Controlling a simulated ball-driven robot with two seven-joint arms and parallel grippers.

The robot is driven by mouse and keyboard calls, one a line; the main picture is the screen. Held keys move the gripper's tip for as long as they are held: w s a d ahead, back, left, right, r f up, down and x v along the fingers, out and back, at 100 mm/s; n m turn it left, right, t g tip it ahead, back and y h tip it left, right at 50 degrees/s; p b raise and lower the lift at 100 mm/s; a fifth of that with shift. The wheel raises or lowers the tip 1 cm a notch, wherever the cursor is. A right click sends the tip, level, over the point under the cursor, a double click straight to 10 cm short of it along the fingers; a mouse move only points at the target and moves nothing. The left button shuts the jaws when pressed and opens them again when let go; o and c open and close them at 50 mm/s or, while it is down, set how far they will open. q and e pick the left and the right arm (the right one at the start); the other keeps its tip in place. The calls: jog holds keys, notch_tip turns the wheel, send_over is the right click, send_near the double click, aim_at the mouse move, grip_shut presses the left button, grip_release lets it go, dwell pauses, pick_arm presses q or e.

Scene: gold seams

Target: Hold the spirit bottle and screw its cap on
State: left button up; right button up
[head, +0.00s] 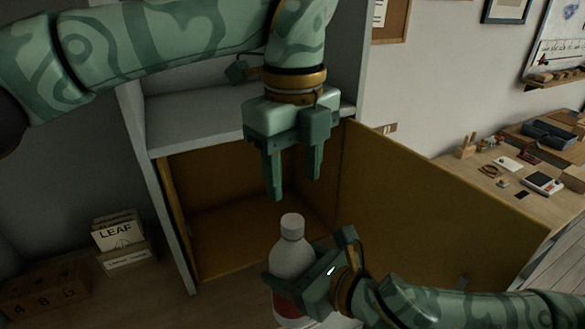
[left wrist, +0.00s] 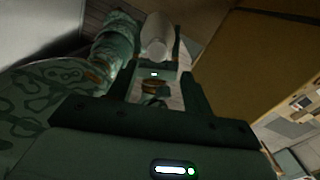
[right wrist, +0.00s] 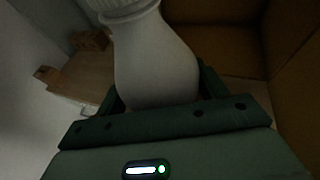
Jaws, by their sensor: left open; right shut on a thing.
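The spirit bottle (head: 290,262) is white with a red band low on its side, and stands upright in my right gripper (head: 307,262), which is shut around its body. The white cap (head: 292,221) sits on top of the bottle; its ribbed edge shows in the right wrist view (right wrist: 127,9). How tight it is I cannot tell. My left gripper (head: 293,192) is open and empty, pointing down just above the cap, apart from it. The left wrist view shows the bottle (left wrist: 157,38) beyond the fingers, seen from above.
An open cabinet (head: 225,235) stands behind the bottle, its yellow-brown door (head: 430,215) swung out to the right. A desk (head: 505,175) with small items is at the right. A card box (head: 122,245) and a numbered wooden box (head: 45,290) sit at the left.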

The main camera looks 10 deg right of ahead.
aim_at(292, 220)
pick_arm(q)
jog(key=n, duration=0.6)
jog(key=shift+a, duration=0.1)
jog(key=shift+f, duration=4.05)
